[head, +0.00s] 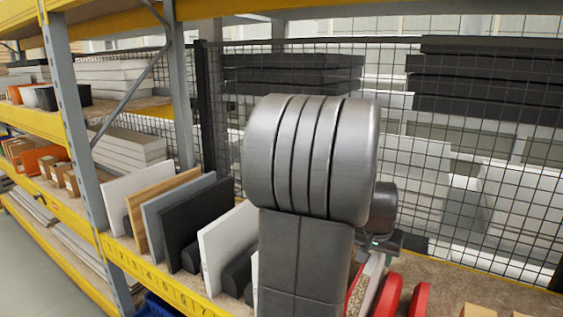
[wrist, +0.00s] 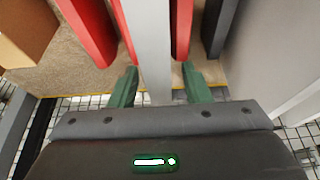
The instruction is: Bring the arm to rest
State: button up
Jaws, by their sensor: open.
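My gripper (wrist: 160,84) shows in the wrist view with its two green fingers apart. A pale grey upright panel (wrist: 148,45) runs between the fingers, with a gap visible on each side. In the head view my large grey arm fills the middle, and it stands raised and bent in front of the shelf. The gripper end (head: 386,242) shows only partly behind the arm, low over the shelf, so its fingers cannot be made out there.
Red holders (wrist: 92,30) stand beside the panel on the chipboard shelf (wrist: 55,85). A cardboard box (wrist: 22,32) lies left in the wrist view. Boards including a black one (head: 196,218) stand left of my arm. Wire mesh (head: 425,170) closes the back; a grey post (head: 75,120) stands left.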

jog(key=shift+r+p, duration=0.85)
jog(key=shift+r, duration=0.95)
jog(key=shift+f, duration=0.1)
